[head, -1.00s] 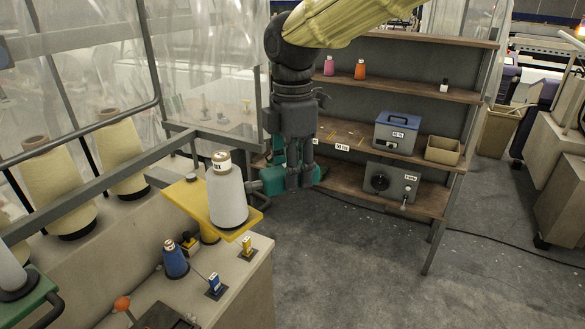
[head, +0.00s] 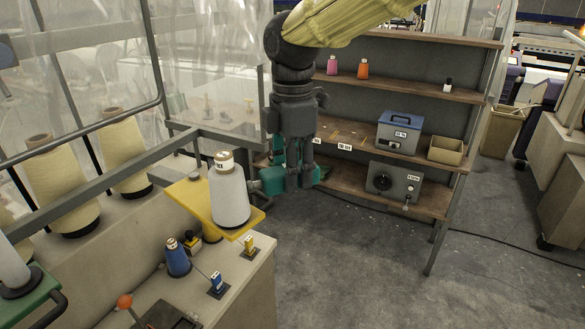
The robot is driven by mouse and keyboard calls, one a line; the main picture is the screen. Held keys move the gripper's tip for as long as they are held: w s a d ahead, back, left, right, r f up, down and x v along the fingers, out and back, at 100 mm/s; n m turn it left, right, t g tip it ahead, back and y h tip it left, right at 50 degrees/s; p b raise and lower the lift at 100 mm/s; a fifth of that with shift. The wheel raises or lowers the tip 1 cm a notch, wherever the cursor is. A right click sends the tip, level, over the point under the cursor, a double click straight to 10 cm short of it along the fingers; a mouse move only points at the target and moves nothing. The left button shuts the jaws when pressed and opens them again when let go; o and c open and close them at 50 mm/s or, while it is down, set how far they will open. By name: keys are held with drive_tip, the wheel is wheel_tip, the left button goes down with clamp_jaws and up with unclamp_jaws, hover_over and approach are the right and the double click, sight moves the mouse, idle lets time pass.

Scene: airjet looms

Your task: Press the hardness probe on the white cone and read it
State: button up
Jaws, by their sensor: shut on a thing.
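The white cone (head: 229,197) stands upright on a yellow plate (head: 188,197), left of my gripper. My gripper (head: 300,181) points down and is shut on the teal hardness probe (head: 272,182). The probe lies sideways, and its grey tip end (head: 255,187) points left at the side of the cone. The tip is very close to the cone; I cannot tell whether it touches. My gripper's fingers hide part of the probe. No reading can be seen.
A blue cone (head: 177,257) and small blue (head: 217,284) and yellow (head: 249,246) items stand on the beige ledge in front. A shelf rack (head: 345,190) with a blue-lidded box (head: 399,131) stands behind my gripper.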

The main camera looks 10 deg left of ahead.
drive_tip(key=shift+s+a, duration=0.3)
drive_tip(key=shift+a, duration=0.15)
idle(1.5)
idle(1.0)
drive_tip(key=w+d, duration=0.3)
drive_tip(key=d, duration=0.3)
drive_tip(key=shift+w, duration=0.4)
idle(0.6)
